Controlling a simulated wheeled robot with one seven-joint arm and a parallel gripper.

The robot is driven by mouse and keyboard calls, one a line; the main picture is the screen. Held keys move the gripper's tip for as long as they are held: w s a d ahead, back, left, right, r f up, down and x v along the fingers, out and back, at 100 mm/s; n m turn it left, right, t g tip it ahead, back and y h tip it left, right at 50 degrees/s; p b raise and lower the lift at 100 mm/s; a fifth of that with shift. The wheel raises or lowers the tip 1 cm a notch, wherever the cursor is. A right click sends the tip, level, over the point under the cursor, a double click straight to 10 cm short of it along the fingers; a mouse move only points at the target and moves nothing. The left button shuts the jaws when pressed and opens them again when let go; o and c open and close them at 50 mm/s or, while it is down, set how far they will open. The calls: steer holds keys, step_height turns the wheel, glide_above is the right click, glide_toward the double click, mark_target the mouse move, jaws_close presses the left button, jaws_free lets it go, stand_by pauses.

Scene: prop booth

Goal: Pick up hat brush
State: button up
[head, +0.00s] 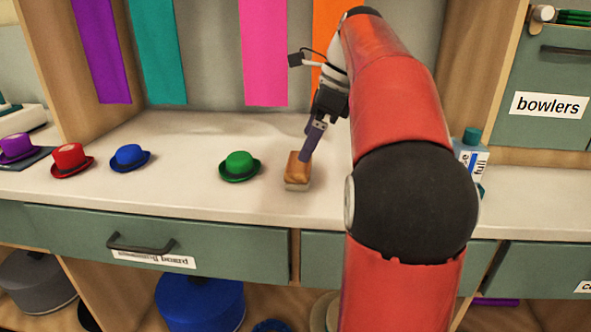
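The hat brush (297,178) is a small block with a brown wooden top and a pale underside. It sits on the white counter right of the green hat, in the head view. My gripper (306,156) reaches down to it from above, tilted. The visible purple-grey finger overlaps the back edge of the wooden top. From this angle I cannot tell whether the fingers touch or clasp the brush, and a second finger is not distinct.
Small bowler hats in green (239,166), blue (130,158), red (72,160) and purple (17,148) stand to the left on the counter (195,180). A teal-capped bottle (472,153) stands right, partly behind my arm. Coloured strips hang behind. The counter between the blue and green hats is clear.

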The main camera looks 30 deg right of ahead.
mark_target(299, 163)
steer(key=x, duration=0.2)
steer(key=b+x, duration=0.1)
steer(key=x, duration=0.4)
steer(key=shift+s+d+b, duration=0.1)
steer(key=shift+s+b, duration=0.15)
steer(key=shift+b, duration=0.05)
steer(key=c, duration=0.7)
